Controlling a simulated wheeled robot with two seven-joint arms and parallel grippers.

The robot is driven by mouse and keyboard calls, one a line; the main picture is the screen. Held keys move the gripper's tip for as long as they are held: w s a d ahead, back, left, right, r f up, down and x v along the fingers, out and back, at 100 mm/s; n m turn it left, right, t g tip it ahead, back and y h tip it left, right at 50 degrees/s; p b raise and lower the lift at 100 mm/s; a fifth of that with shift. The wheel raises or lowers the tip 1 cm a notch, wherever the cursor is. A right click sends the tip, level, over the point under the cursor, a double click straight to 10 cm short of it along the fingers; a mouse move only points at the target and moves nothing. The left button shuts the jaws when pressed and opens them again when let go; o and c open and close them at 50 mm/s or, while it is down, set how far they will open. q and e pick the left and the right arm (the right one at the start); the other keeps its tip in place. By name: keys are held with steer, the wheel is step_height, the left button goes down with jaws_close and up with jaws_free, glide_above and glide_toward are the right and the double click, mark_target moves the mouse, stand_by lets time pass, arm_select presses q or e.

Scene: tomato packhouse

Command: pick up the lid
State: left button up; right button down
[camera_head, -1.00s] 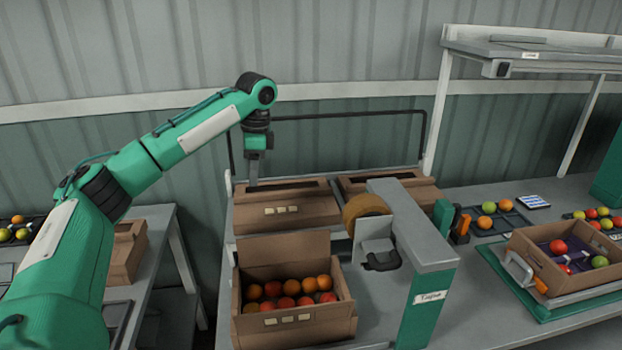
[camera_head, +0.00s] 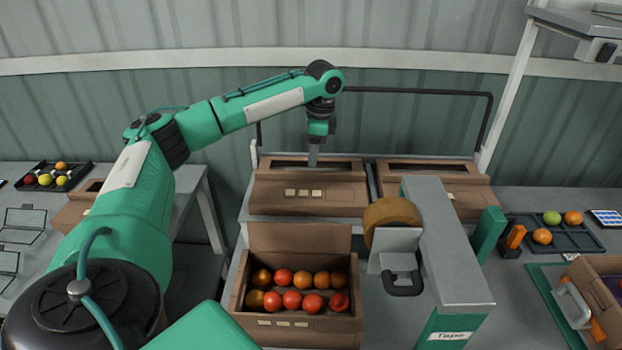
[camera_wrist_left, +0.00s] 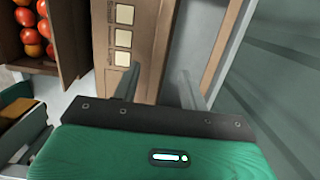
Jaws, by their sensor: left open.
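No separate lid clearly stands out. A brown cardboard piece (camera_head: 275,196) with pale labels on its front and a dark long opening on top lies at the back left of the bench, and may be the lid. My left gripper (camera_head: 313,158) points down over its top, near the middle. My right gripper is not in view.
An open carton (camera_head: 307,327) of tomatoes stands in front, its back flap upright. A similar brown piece (camera_head: 455,185) lies at back right. A tape machine (camera_head: 450,265) with a brown roll (camera_head: 390,214) stands right of the open carton. A black rail (camera_head: 420,91) runs behind.

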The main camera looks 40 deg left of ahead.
mark_target(310, 172)
arm_select(q)
steer(key=shift+s+f, duration=0.15)
steer(key=shift+f, duration=0.4)
steer(key=f, duration=0.3)
steer(key=f+p, duration=0.1)
steer(key=shift+s+a+f, duration=0.15)
steer(key=shift+a, duration=0.1)
jaws_close()
